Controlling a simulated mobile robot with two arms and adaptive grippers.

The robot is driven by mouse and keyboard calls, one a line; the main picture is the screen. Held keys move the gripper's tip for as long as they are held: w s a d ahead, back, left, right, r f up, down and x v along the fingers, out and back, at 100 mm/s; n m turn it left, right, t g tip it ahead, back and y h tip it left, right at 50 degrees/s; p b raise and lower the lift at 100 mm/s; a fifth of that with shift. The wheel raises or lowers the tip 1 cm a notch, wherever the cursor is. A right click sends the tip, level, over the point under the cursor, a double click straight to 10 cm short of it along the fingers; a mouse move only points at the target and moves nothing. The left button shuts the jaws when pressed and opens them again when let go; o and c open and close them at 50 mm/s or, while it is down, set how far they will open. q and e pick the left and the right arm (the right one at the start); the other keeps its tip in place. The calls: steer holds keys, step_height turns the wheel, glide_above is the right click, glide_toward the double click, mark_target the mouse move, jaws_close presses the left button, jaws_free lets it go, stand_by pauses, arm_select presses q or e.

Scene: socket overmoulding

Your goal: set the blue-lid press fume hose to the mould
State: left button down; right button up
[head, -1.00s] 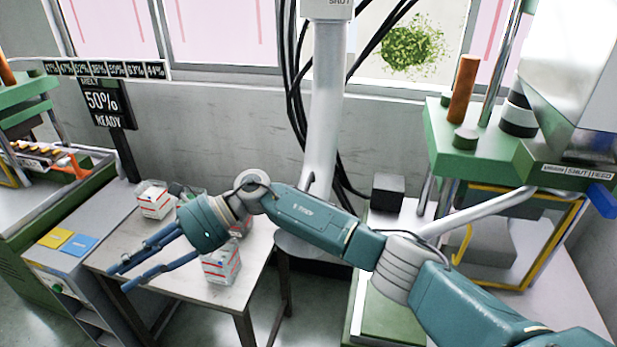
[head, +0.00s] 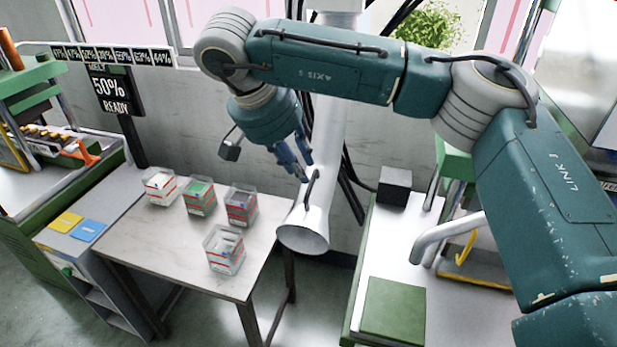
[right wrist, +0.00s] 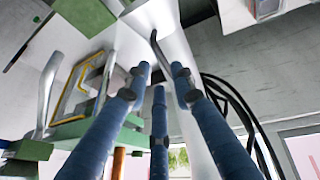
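The fume hose (head: 303,230) is a pale grey pipe hanging upright, with a flared hood at its lower end and a thin dark handle (head: 311,187) on its side. My right gripper (head: 303,172) points down beside the pipe near the handle. In the right wrist view its three blue fingers (right wrist: 160,82) are spread apart with nothing clasped, and the handle (right wrist: 157,47) lies just beyond the tips. The right-hand press (head: 455,160) is largely hidden behind my right arm; its yellow-edged frame (head: 465,268) partly shows. No blue lid is visible now. My left gripper is out of view.
A table (head: 165,245) carries several small boxes, including one with green contents (head: 199,196). A green block (head: 393,308) and a dark box (head: 395,186) sit on the white bench. Another press (head: 30,110) stands left. A sign (head: 112,95) reads 50% READY. Black cables hang behind the pipe.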

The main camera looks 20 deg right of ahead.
mark_target(312, 187)
steer(key=p+x, duration=0.1)
steer(key=x, duration=0.4)
steer(key=shift+w+d+f+p, duration=0.1)
steer(key=shift+d+f+p, duration=0.2)
steer(key=shift+p, duration=0.1)
steer(key=shift+w+d+f, duration=0.1)
steer(key=shift+f, duration=0.5)
jaws_close()
